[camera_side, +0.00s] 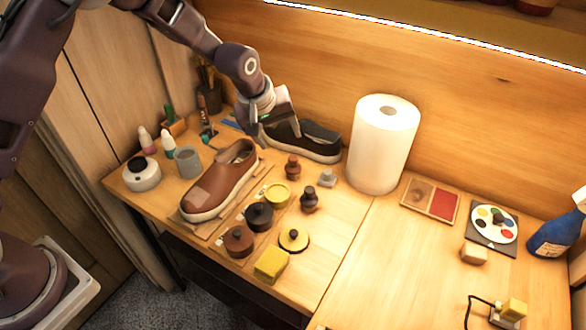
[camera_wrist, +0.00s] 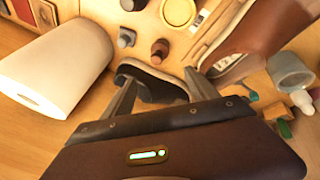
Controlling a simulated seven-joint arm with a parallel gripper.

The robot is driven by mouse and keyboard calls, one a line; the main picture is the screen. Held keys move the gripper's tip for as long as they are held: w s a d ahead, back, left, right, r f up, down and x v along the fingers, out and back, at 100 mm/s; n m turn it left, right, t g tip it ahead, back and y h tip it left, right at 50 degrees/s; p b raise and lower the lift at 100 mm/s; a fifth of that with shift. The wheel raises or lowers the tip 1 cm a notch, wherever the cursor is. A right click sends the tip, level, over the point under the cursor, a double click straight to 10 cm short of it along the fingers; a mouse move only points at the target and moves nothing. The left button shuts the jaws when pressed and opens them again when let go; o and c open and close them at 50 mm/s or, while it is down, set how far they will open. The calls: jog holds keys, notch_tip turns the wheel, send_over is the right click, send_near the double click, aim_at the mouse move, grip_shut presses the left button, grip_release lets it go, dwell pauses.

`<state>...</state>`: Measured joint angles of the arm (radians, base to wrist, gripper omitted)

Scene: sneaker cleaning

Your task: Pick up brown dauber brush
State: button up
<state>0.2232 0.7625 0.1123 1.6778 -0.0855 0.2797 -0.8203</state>
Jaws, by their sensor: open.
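The brown dauber brush (camera_side: 292,167) is a short, knobbed brown piece standing on the table between the brown shoe and the grey block. It also shows in the wrist view (camera_wrist: 160,49), just beyond my fingertips. A darker, similar dauber (camera_side: 309,199) stands nearer the camera in the side view and shows partly at the top edge of the wrist view (camera_wrist: 132,4). My gripper (camera_wrist: 160,80) is open with nothing between its fingers. In the side view my gripper (camera_side: 281,122) is over the dark sneaker (camera_side: 318,143), behind the brown dauber and apart from it. The gripper hides part of the sneaker.
A paper towel roll (camera_side: 383,145) stands right of the sneaker. The brown shoe (camera_side: 220,182) lies left of the daubers. A small grey block (camera_side: 327,178) and a yellow tin (camera_side: 277,196) stand close to the brown dauber. Free table lies right of the dark dauber.

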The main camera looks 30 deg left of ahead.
aim_at(289, 159)
jog(key=shift+n, duration=0.4)
jog(key=x, duration=1.2)
jog(key=shift+s+d+f, duration=0.15)
jog(key=shift+s+f, duration=0.15)
jog(key=shift+f, duration=0.15)
jog(key=c, duration=1.5)
